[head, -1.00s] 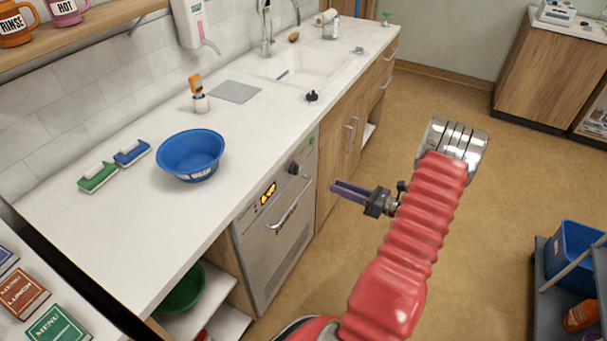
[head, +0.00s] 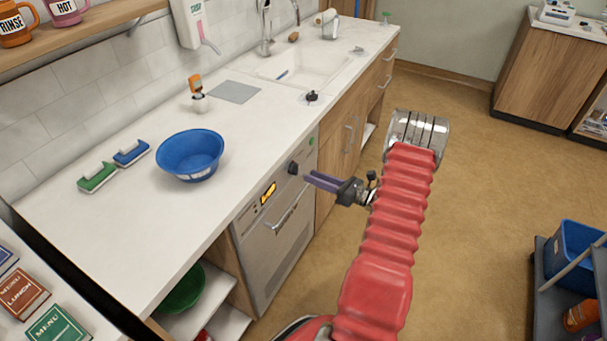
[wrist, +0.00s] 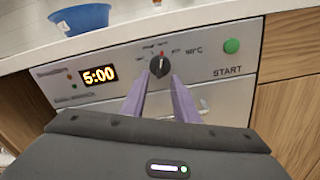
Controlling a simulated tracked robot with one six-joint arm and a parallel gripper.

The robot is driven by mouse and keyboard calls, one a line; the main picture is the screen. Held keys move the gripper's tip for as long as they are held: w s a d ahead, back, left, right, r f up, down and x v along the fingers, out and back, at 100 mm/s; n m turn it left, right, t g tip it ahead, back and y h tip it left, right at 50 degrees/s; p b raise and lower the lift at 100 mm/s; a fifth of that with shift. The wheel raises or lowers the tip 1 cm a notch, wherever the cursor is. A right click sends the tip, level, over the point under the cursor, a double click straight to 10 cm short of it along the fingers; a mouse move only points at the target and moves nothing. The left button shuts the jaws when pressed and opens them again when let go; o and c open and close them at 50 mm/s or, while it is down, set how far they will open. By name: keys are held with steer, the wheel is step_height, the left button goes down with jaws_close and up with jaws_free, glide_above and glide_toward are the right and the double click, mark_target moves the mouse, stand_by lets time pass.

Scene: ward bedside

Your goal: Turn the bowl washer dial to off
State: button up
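The bowl washer (head: 275,235) is a steel-fronted machine under the white counter. Its dial (wrist: 159,66) is a dark round knob with a red mark at about its top; the small labels around it are too small to read. The dial (head: 293,168) also shows on the panel in the head view. My gripper (wrist: 160,79) has two purple fingers, spread apart, with the dial just ahead of and between their tips. In the head view my gripper (head: 307,177) is just right of the dial. I cannot tell if it touches the dial.
A door handle (head: 283,218) sticks out below. A blue bowl (head: 190,155) stands on the counter above. Open floor lies to the right.

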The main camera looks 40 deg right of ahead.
mark_target(295, 169)
steer(key=x, duration=0.4)
steer(key=shift+w+a, duration=0.1)
steer(key=shift+w, duration=0.25)
steer(key=shift+c, duration=0.4)
jaws_close()
